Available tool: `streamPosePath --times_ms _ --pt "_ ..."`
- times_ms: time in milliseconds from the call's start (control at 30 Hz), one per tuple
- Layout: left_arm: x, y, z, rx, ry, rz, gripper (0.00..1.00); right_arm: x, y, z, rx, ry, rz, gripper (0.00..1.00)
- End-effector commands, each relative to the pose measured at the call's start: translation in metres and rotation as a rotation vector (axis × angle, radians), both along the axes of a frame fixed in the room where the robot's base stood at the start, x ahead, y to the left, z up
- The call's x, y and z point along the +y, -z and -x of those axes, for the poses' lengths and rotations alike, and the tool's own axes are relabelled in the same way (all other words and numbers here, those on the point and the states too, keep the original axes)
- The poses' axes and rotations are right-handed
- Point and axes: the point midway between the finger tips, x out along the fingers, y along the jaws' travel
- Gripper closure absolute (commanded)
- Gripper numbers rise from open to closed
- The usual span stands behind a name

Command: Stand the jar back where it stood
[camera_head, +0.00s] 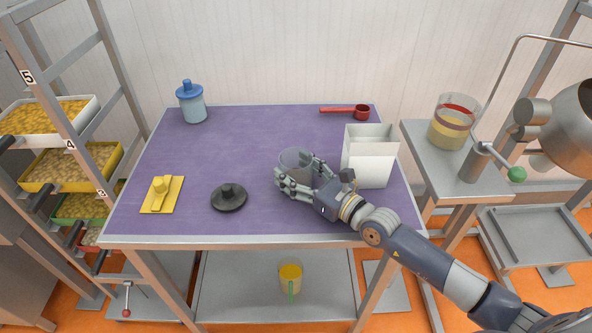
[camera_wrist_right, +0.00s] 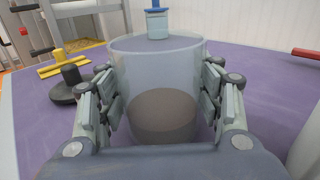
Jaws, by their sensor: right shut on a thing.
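A clear glass jar (camera_head: 294,160) is held by my right gripper (camera_head: 300,180) over the right half of the purple table (camera_head: 200,150). In the right wrist view the jar (camera_wrist_right: 160,70) is upright and open at the top, with a dark brown mass in its bottom. The fingers of my right gripper (camera_wrist_right: 162,105) are on both sides of it. I cannot tell if its base touches the table. A black knobbed lid (camera_head: 229,198) lies on the table to the left; it also shows in the wrist view (camera_wrist_right: 72,85). My left gripper is not in view.
A white open box (camera_head: 367,165) stands close right of my gripper. A blue-lidded jar (camera_head: 191,103) stands back left, a red scoop (camera_head: 347,111) back right, a yellow tool on a yellow plate (camera_head: 162,194) front left. The table's middle left is clear.

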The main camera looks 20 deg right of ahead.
Motion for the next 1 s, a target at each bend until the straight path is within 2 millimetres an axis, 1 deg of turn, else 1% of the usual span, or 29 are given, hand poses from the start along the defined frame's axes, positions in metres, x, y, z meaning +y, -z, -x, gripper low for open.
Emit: streamPosePath --times_ms 167,300,333,400,733,867,900,1000 --pt "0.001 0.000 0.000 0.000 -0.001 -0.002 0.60 0.000 -0.002 0.000 -0.004 0.000 -0.002 0.68" --pt "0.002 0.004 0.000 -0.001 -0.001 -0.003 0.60 0.000 0.003 0.000 -0.003 0.000 -0.001 0.68" --pt "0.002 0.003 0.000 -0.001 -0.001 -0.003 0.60 0.000 0.002 0.000 -0.001 0.000 -0.002 0.35" --pt "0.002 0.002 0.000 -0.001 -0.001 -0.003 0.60 0.000 0.002 0.000 0.000 0.000 -0.001 0.19" --pt "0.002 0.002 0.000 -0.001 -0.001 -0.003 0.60 0.000 0.001 0.000 0.000 0.000 -0.001 0.19" --pt "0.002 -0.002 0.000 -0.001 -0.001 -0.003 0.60 0.000 -0.003 0.000 -0.002 0.000 -0.001 0.19" --pt "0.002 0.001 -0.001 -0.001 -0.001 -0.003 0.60 -0.002 0.001 0.004 0.001 0.000 0.000 0.19" --pt "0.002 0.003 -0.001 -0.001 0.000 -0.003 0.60 -0.008 0.002 0.014 0.002 0.001 -0.001 0.19"
